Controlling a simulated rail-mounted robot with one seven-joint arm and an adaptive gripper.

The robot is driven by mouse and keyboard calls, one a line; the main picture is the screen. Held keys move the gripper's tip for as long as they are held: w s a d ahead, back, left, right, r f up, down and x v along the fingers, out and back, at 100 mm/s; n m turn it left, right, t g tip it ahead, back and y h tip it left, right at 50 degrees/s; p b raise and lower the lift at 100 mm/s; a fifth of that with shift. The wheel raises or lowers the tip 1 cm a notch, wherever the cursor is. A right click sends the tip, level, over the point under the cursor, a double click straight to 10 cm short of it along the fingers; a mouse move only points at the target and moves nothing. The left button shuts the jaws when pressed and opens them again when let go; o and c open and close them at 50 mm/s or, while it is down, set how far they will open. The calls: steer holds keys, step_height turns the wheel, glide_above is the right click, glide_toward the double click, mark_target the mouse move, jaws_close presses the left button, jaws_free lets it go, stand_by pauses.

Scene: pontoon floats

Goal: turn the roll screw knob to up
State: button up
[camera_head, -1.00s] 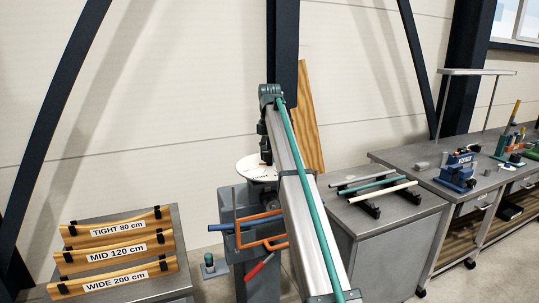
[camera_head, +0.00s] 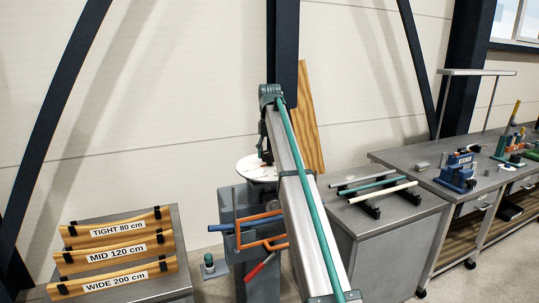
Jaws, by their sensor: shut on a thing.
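A white round dial plate (camera_head: 247,171) with dark marks lies on top of the grey machine stand (camera_head: 229,205). A small red part (camera_head: 262,165) shows over the dial near its right side. My gripper (camera_head: 266,155) is at the dial's right side, mostly hidden behind my own arm, with only a dark sliver showing. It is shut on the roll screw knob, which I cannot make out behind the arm. Orange bent bars (camera_head: 262,243) and a blue roll (camera_head: 222,227) are on the front of the machine.
A rack with labelled wooden gauges (camera_head: 118,252) stands at left. A grey cabinet (camera_head: 345,235) with several rods (camera_head: 376,185) stands right of the machine. A workbench (camera_head: 440,190) with tools is farther right. A red-handled lever (camera_head: 262,266) hangs low on the machine.

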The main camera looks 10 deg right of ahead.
steer(key=shift+w, duration=0.1)
steer(key=o, duration=1.2)
steer(key=shift+c, duration=0.2)
